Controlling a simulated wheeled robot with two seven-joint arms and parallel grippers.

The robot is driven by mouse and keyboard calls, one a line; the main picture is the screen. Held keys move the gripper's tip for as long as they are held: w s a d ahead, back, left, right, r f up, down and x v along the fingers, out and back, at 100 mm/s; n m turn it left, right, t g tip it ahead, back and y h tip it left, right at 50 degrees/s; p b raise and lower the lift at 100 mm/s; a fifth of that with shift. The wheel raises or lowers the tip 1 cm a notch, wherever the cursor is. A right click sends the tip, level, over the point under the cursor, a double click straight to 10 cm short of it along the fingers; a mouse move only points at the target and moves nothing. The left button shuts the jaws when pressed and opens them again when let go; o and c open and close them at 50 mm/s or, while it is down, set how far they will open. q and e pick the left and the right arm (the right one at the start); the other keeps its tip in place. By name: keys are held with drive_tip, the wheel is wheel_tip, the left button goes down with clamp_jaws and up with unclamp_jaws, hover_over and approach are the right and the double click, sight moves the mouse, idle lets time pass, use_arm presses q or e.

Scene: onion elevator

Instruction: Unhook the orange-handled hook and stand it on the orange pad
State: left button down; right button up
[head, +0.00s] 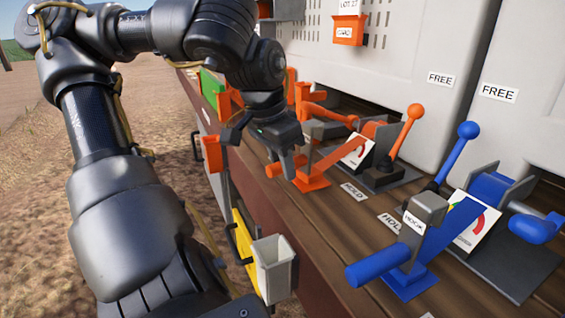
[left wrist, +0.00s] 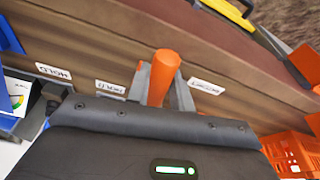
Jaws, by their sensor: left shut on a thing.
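My left gripper (head: 284,155) is shut on the orange handle (left wrist: 164,72) of the hook. In the left wrist view the handle stands between the two grey fingers. In the head view the gripper points down over the deck's near edge and hides most of the hook. I cannot tell whether the hook is free of the orange strap (head: 345,150). A flat orange plate (head: 313,184) lies on the wooden deck just below and right of the gripper; I take it for the orange pad. My right gripper is not in view.
Right of the gripper stand an orange lever (head: 407,132) and a blue lever (head: 453,153). A grey block labelled HOOK (head: 427,209) with a blue handle (head: 376,263) stands nearer. A pale open box (head: 272,268) hangs on the deck's side. Grey panels rise behind.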

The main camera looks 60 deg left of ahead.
use_arm(q)
drive_tip(key=c, duration=1.1)
unclamp_jaws()
drive_tip(key=shift+c, duration=0.2)
drive_tip(key=v, duration=1)
drive_tip(key=shift+p, duration=0.35)
drive_tip(key=shift+s+r, duration=0.1)
drive_tip(key=shift+r, duration=0.3)
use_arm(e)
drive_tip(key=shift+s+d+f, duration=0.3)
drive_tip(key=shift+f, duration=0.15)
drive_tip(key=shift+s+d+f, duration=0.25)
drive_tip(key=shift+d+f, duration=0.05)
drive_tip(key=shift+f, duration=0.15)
